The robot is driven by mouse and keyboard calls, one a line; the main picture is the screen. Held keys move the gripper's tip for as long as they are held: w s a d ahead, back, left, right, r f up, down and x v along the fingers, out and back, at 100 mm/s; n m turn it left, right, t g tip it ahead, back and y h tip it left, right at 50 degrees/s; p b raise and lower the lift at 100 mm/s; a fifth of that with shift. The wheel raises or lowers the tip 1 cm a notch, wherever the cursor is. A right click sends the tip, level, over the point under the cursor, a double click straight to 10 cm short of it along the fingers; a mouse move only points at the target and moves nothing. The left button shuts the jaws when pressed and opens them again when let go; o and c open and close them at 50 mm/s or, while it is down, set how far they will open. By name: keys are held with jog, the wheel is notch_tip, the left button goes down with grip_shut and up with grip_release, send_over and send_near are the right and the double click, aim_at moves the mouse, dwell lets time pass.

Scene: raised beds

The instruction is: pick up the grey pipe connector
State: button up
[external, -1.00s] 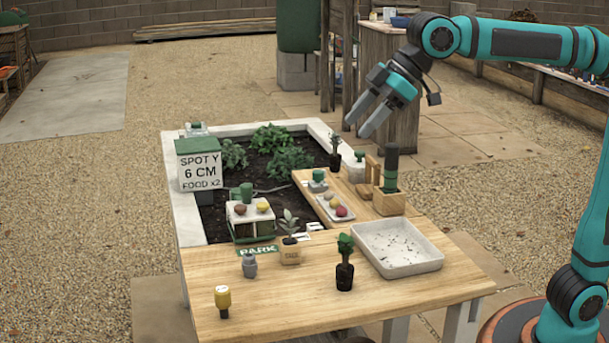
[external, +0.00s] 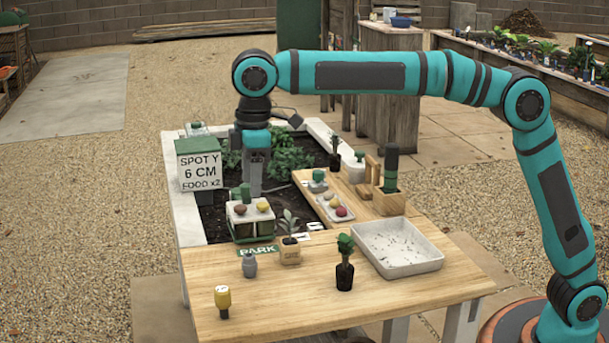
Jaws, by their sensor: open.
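The grey pipe connector (external: 249,265) appears to be the small grey upright piece on the front left of the wooden table (external: 330,295). It stands free, with nothing touching it. My gripper (external: 255,190) points down over the planted bed, behind the white holder with the coloured balls and well behind the connector. The fingers are seen nearly edge-on and their tips are partly hidden by that holder. The gripper is open, and no object shows in it.
The white holder (external: 240,232) and a small potted plant (external: 290,250) stand behind the connector. A yellow-topped bottle (external: 222,300) is in front. A dark bottle with a green plant (external: 344,272) and a white tray (external: 398,246) are to the right. The sign box (external: 199,165) is left of my gripper.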

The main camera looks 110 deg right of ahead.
aim_at(250, 255)
jog(key=shift+g, duration=0.3)
jog(key=f, duration=1.2)
jog(key=w+f, duration=0.1)
jog(key=f, duration=0.5)
jog(key=shift+d+f, duration=0.4)
jog(key=c, duration=1)
jog(key=shift+c, duration=0.2)
jog(key=shift+r, duration=0.15)
